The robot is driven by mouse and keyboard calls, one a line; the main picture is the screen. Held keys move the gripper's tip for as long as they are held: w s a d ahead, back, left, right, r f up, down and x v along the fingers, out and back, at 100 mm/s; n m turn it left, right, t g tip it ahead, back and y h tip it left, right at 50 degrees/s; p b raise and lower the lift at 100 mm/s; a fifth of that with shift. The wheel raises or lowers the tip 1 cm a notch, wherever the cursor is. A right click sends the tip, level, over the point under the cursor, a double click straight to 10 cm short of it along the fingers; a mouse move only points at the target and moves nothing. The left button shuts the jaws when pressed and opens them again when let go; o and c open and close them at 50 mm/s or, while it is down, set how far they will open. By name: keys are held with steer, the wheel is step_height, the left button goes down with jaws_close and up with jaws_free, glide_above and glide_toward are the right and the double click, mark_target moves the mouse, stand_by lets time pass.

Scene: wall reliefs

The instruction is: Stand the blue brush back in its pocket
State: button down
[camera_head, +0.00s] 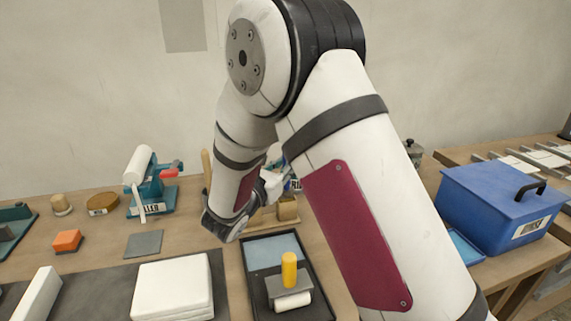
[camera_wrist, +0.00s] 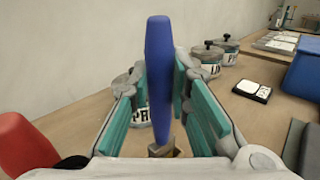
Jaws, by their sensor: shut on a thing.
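The blue brush (camera_wrist: 160,75) stands nearly upright in the wrist view, between the teal pads of my gripper (camera_wrist: 165,92). My gripper is shut on it. A small brownish piece (camera_wrist: 165,149) shows at the brush's lower end; I cannot tell whether it is part of the brush or of a holder. In the head view, my gripper (camera_head: 272,183) is mostly hidden behind my arm, above a wooden holder (camera_head: 287,209) on the bench. The brush is not clear there, and I cannot make out its pocket.
A black tray (camera_head: 250,292) holds a yellow-handled roller (camera_head: 289,270). A white stack (camera_head: 173,290) lies to its left. A blue box (camera_head: 500,205) stands at right. Lidded pots (camera_wrist: 222,50) stand beyond my gripper. A red object (camera_wrist: 25,145) is at lower left in the wrist view.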

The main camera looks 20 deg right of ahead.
steer(key=shift+f+b, duration=0.85)
steer(key=shift+f, duration=0.6)
steer(key=c, duration=0.9)
jaws_free()
steer(key=shift+c, duration=0.2)
steer(key=shift+r, duration=0.15)
steer(key=shift+r+p, duration=2.2)
steer(key=shift+r, duration=1.7)
